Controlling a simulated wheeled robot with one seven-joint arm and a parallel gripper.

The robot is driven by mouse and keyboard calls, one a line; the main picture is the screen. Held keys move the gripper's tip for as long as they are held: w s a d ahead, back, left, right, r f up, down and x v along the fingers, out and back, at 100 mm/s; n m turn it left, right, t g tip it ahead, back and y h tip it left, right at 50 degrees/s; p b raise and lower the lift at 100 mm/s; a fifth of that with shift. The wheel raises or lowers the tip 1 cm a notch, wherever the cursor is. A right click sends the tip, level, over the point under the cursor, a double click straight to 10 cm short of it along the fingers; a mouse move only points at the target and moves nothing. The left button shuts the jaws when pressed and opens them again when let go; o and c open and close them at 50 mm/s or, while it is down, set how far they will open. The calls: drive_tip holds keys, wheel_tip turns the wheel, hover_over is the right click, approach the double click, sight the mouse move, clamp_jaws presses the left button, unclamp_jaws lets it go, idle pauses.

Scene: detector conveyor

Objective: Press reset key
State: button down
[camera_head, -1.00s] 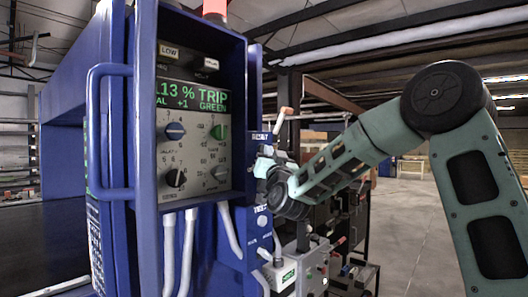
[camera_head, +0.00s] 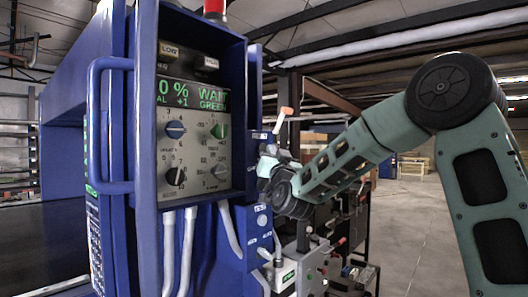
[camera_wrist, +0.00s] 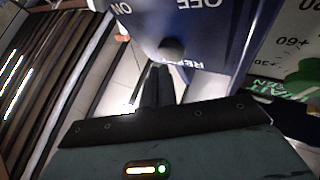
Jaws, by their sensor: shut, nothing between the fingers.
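The blue side panel (camera_wrist: 200,25) fills the top of the wrist view, with upside-down ON and OFF lettering. The reset key (camera_wrist: 172,47) is a dark round button above a partly hidden label that seems to read RESET. My gripper (camera_wrist: 158,78) is shut and empty, its dark fingertips right at the key; I cannot tell whether they touch it. In the head view my gripper (camera_head: 263,164) is at the blue panel's upper part and hides the key. The detector display (camera_head: 195,94) reads WAIT, GREEN and a percentage ending in 0.
Dials (camera_head: 176,130) sit under the display inside the blue cabinet (camera_head: 147,220). A blue handle (camera_head: 93,125) sticks out at its left. A grey control box (camera_head: 307,268) with levers stands below my arm. Open floor (camera_head: 420,230) lies to the right.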

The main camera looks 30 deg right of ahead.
drive_tip(key=shift+s+d, duration=0.1)
drive_tip(key=shift+s, duration=0.1)
drive_tip(key=shift+s+d+b, duration=0.15)
drive_tip(key=shift+s+d, duration=0.15)
drive_tip(key=shift+s, duration=0.45)
drive_tip(key=shift+s+d+b, duration=0.15)
drive_tip(key=shift+s+d, duration=0.1)
drive_tip(key=shift+s, duration=0.5)
drive_tip(key=shift+s+d+b, duration=0.15)
drive_tip(key=shift+s+d, duration=0.15)
drive_tip(key=shift+s, duration=0.45)
